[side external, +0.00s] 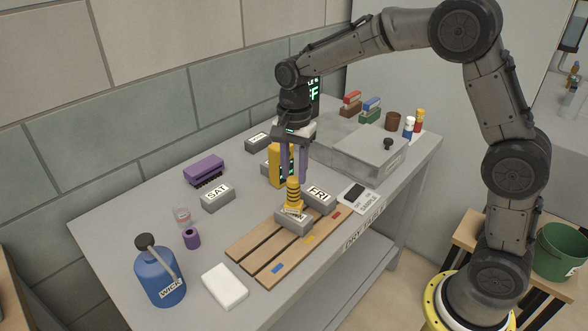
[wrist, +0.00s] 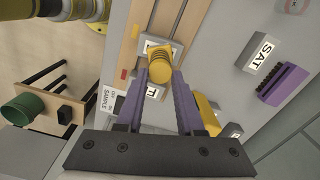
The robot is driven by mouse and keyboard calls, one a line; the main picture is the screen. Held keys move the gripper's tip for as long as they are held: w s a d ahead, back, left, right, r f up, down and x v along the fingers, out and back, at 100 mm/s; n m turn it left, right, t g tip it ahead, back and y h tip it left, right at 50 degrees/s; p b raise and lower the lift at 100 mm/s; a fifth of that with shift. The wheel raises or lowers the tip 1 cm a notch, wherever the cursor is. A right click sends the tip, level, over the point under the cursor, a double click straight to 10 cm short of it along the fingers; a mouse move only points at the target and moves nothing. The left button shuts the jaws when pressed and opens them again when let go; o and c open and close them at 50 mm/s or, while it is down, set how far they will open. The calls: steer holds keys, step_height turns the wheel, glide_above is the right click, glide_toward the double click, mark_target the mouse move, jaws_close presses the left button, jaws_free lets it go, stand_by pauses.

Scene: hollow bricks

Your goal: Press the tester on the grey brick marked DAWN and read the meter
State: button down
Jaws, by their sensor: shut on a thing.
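The tester also shows between the fingertips in the wrist view (wrist: 159,66). It stands upright over a grey brick (side external: 293,224) on the wooden slats. Whether it touches the brick is unclear, and it partly covers the brick's label, which I cannot read. A yellow box (side external: 274,163) with a small green display, apparently the meter, stands behind, partly hidden by a finger; its reading is illegible. Other grey bricks are marked FRI (side external: 320,201) and SAT (side external: 217,201).
The wooden slats (side external: 252,246) carry coloured tabs. A lidded clear box (side external: 365,150) and a dark screen (side external: 315,92) with green text stand behind.

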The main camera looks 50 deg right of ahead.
steer(key=shift+f, duration=0.45)
stand_by(1.4)
steer(key=shift+r, duration=3.6)
steer(key=shift+d+f, duration=0.15)
steer(key=shift+f, duration=0.3)
steer(key=w+d+f+n, duration=0.2)
steer(key=w+f+n, duration=0.2)
steer(key=w+n, duration=0.7)
steer(key=shift+d+n, duration=0.2)
steer(key=shift+n, duration=1.8)
